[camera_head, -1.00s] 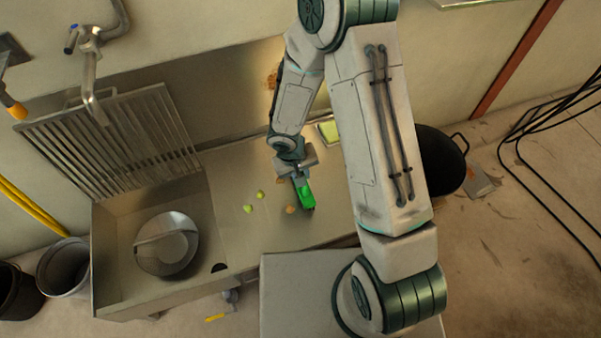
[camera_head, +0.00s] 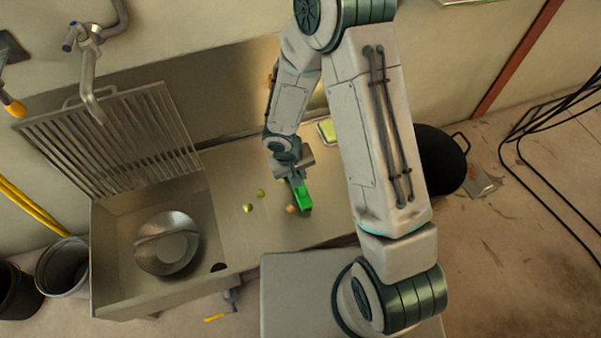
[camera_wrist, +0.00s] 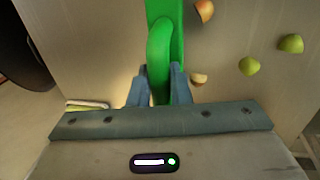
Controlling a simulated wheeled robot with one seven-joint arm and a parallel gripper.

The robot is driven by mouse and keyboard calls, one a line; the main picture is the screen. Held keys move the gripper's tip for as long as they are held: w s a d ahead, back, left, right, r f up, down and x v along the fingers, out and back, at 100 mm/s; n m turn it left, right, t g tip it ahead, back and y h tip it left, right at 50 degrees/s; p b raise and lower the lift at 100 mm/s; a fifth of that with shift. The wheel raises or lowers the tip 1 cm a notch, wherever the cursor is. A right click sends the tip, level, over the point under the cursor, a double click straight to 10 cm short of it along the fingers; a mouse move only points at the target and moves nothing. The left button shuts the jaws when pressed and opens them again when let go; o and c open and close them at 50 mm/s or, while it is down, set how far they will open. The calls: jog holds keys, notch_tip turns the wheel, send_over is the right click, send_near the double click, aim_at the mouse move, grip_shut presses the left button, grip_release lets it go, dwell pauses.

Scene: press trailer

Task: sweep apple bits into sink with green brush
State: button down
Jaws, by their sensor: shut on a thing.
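My gripper (camera_head: 290,174) is shut on the green brush (camera_head: 301,195) over the metal counter right of the sink (camera_head: 121,285). In the wrist view the fingers (camera_wrist: 159,85) pinch the handle of the green brush (camera_wrist: 163,45). A reddish apple bit (camera_head: 291,208) lies close beside the brush's left side. I cannot tell whether the brush touches the counter.
A round metal pan (camera_head: 167,250) lies in the sink. A slatted metal rack (camera_head: 112,140) leans behind it. A yellow-green sponge-like item (camera_head: 327,131) lies at the counter's back. A black pot (camera_head: 440,160) stands to the right. The counter between bits and sink is clear.

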jog(key=shift+s+a+r+b, duration=0.1)
jog(key=shift+s+a+b, duration=0.15)
jog(key=shift+a, duration=0.7)
jog(key=shift+s+a+b, duration=0.15)
jog(key=shift+s+a, duration=0.15)
jog(key=shift+a, duration=0.65)
jog(key=shift+s+a+b, duration=0.2)
jog(key=shift+s+a, duration=0.05)
jog(key=shift+a, duration=0.55)
jog(key=shift+s+a+b, duration=0.2)
jog(key=shift+a+b, duration=0.05)
jog(key=shift+a, duration=0.55)
jog(key=shift+s+a+b, duration=0.2)
jog(key=shift+s+a, duration=0.05)
jog(key=shift+a, duration=0.55)
jog(key=shift+a, duration=0.1)
jog(key=shift+s+a+b, duration=0.2)
jog(key=shift+s+a, duration=0.05)
jog(key=shift+a, duration=0.5)
jog(key=shift+s+a+b, duration=0.2)
jog(key=shift+a, duration=0.6)
jog(key=shift+s+a+b, duration=0.2)
jog(key=shift+s+a, duration=0.05)
jog(key=shift+a, duration=0.5)
